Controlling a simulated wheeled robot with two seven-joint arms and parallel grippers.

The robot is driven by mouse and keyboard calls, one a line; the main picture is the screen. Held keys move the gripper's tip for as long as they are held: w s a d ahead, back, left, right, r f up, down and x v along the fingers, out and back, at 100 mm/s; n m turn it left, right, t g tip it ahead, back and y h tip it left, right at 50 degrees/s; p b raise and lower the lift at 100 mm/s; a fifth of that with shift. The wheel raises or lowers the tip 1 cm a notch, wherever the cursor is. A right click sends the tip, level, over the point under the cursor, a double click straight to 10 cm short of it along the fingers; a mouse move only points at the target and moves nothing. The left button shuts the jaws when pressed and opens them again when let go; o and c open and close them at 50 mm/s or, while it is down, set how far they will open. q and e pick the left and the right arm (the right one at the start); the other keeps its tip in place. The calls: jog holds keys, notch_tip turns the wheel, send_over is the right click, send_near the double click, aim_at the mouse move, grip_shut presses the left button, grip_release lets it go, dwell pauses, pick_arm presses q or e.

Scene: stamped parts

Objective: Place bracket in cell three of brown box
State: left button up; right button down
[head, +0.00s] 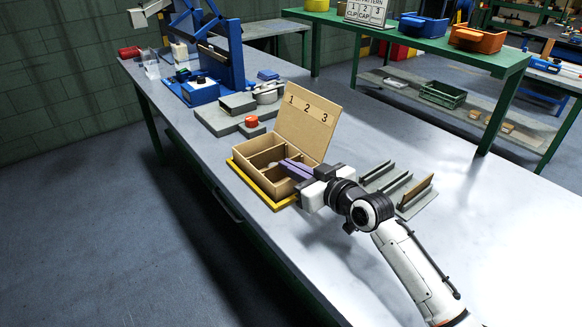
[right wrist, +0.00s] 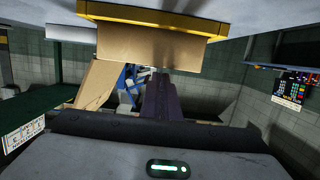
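The brown box (head: 248,171) stands on the bench with its lid (head: 306,122) raised; the lid carries the figures 1, 2 and 3. Dividers split the box into cells. My right gripper (head: 286,165) reaches in from the right over the box, its purple fingers close together above the cells on the right side. The fingers also show in the right wrist view (right wrist: 160,96). A small pale shape sits by the fingertips; I cannot tell whether it is the bracket or whether it is held. My left gripper is not in view.
A yellow edge (head: 262,194) runs under the box. A grey slotted rack (head: 382,178) with a brown upright piece stands right of the box. A grey block with a red button (head: 251,121) and a blue press (head: 226,62) stand behind. The bench front right is clear.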

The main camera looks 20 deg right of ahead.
jog(key=shift+f, duration=0.5)
jog(key=c, duration=2)
grip_release()
jog(key=shift+r, duration=0.25)
jog(key=shift+r+p+v, duration=0.2)
jog(key=shift+p+v, duration=0.65)
jog(key=shift+v, duration=2.2)
jog(key=shift+r+p+v, duration=0.2)
jog(key=shift+p+v, duration=0.6)
jog(key=shift+v, duration=2.25)
